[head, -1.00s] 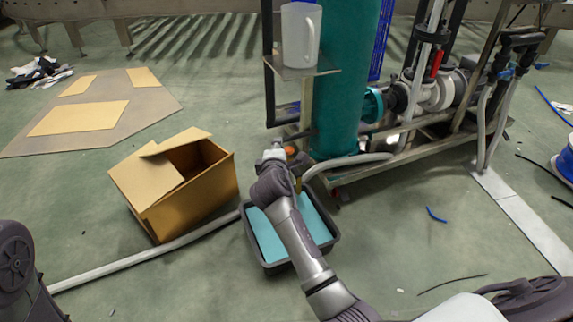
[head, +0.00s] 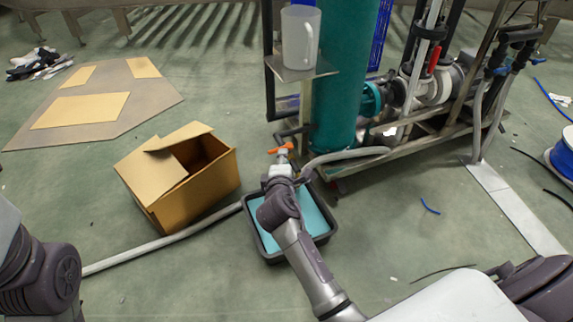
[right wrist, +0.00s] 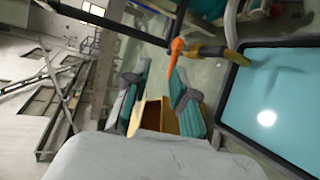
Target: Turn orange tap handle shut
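The orange tap handle (head: 281,148) shows in the head view just beyond my right gripper (head: 281,160), lying roughly crosswise. In the right wrist view the handle (right wrist: 176,50) sits at the end of a brass-coloured tap (right wrist: 207,50), close to the tip of the right-hand finger. Whether they touch I cannot tell. My right gripper (right wrist: 160,85) is open there, its teal-padded fingers apart with nothing between them. In the head view the tap body is mostly hidden by my right arm. My left arm shows at the left edge; its gripper is out of view.
A dark tray (head: 328,234) with blue-green liquid lies below my right arm. An open cardboard box (head: 180,180) stands left of it. The teal column (head: 337,90) and pipe frame stand behind the tap. A grey hose (head: 165,244) crosses the floor.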

